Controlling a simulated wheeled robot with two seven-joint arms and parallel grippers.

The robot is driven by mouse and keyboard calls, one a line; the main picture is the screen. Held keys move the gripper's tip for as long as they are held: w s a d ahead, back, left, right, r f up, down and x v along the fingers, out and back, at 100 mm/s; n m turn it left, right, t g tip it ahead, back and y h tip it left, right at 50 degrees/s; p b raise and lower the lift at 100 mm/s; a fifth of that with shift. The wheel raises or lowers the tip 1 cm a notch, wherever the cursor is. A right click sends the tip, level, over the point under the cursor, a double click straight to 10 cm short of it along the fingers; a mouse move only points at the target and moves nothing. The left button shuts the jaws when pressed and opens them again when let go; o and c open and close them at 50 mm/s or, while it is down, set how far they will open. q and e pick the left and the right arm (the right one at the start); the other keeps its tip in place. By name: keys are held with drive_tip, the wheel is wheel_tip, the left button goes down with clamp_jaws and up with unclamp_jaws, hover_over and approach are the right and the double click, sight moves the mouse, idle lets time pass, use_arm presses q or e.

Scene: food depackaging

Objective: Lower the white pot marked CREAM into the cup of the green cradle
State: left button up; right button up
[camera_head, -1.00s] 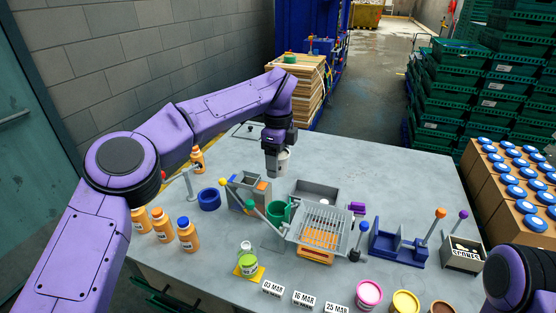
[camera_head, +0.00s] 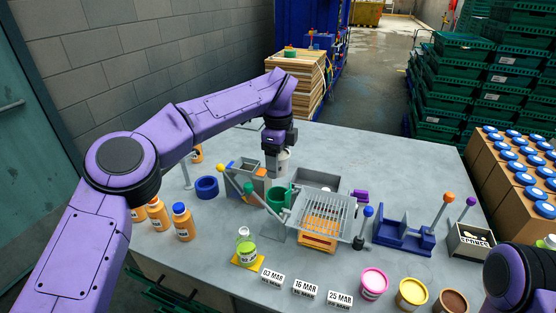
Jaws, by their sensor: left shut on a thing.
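The white pot (camera_head: 284,162) hangs in my left gripper (camera_head: 279,152), which is shut on it near the middle of the table. Any CREAM marking on it is too small or turned away to read. The green cradle (camera_head: 277,198) stands nearer the front, with its round cup and a green-knobbed lever on its left side. The pot is held behind and above the cradle, apart from it. Of my right arm only a purple joint shows at the lower right; its gripper is out of view.
A grey wire basket (camera_head: 323,216) over an orange block stands just right of the cradle. A grey tray (camera_head: 316,180) lies behind it. A blue ring (camera_head: 206,187) and a blue fixture (camera_head: 402,235) stand to the sides. The back right of the table is clear.

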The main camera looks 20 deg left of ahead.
use_arm(q)
drive_tip(key=b, duration=0.7)
hover_over(272, 196)
drive_tip(key=s+d, duration=0.2)
drive_tip(key=shift+d+f, duration=0.2)
drive_tip(key=shift+f, duration=3.9)
drive_tip(key=shift+f+b, duration=0.35)
drive_tip(key=shift+b, duration=0.05)
drive_tip(key=o, duration=1.2)
